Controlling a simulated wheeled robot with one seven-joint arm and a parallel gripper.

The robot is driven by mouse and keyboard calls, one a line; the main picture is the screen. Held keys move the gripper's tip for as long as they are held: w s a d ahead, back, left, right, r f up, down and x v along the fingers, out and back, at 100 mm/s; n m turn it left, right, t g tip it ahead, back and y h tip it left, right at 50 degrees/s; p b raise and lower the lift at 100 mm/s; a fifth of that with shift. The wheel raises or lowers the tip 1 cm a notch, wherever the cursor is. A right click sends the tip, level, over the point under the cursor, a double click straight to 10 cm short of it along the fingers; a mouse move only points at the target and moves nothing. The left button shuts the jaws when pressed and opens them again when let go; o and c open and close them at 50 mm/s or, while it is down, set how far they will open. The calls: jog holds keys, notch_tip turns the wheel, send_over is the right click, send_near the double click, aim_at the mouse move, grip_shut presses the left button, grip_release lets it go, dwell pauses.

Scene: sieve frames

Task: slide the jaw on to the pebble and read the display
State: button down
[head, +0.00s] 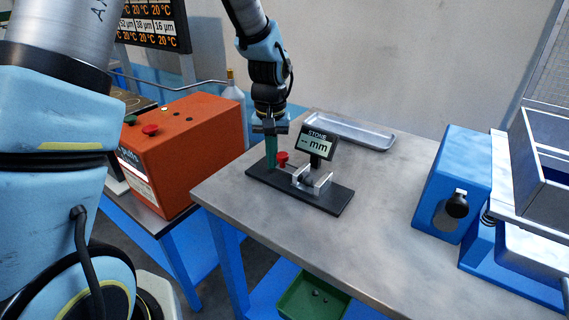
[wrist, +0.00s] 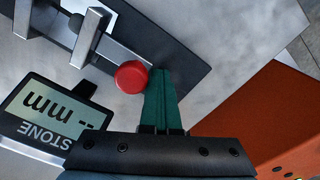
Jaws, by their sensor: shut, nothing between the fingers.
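The measuring device has a black base (head: 340,200), silver jaws (head: 318,182) and a red knob (head: 282,158). The jaws (wrist: 88,40) and the red knob (wrist: 131,77) also show in the wrist view. Its display (head: 317,144) is labelled STONE and reads "-- mm"; it appears upside down in the wrist view (wrist: 55,108). A small dark shape sits between the jaws; I cannot tell whether it is the pebble. My gripper (head: 270,166) points down over the left end of the base. Its green fingers (wrist: 163,76) are shut and empty, close beside the knob; contact is unclear.
A metal tray (head: 350,133) lies behind the device on the grey table (head: 385,220). An orange box (head: 185,150) stands on the left, and a blue machine (head: 450,180) on the right. The table is clear between the device and the blue machine.

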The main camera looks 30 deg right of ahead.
jog(key=shift+s+d, duration=0.35)
jog(key=shift+s, duration=0.25)
jog(key=shift+s+d, duration=0.3)
jog(key=shift+s, duration=0.25)
dwell(0.9)
jog(key=shift+w, duration=0.1)
jog(key=shift+w+a, duration=0.35)
jog(key=shift+w, duration=0.15)
notch_tip(320, 180, up, 7)
jog(key=p, duration=0.6)
dwell(0.5)
jog(key=w+a+r+n, duration=0.1)
jog(key=w+a+r, duration=0.1)
jog(key=a, duration=0.7)
jog(key=w+a+r+n, duration=0.2)
jog(key=a, duration=0.7)
jog(key=s+a+n, duration=0.1)
jog(key=s+a, duration=0.1)
jog(key=a, duration=0.5)
jog(key=s+a+r+n+t, duration=0.1)
jog(key=s+a, duration=0.2)
jog(key=a, duration=0.3)
jog(key=shift+s+a+r+t, duration=0.2)
jog(key=shift+a+r+t, duration=0.1)
jog(key=shift+a, duration=0.05)
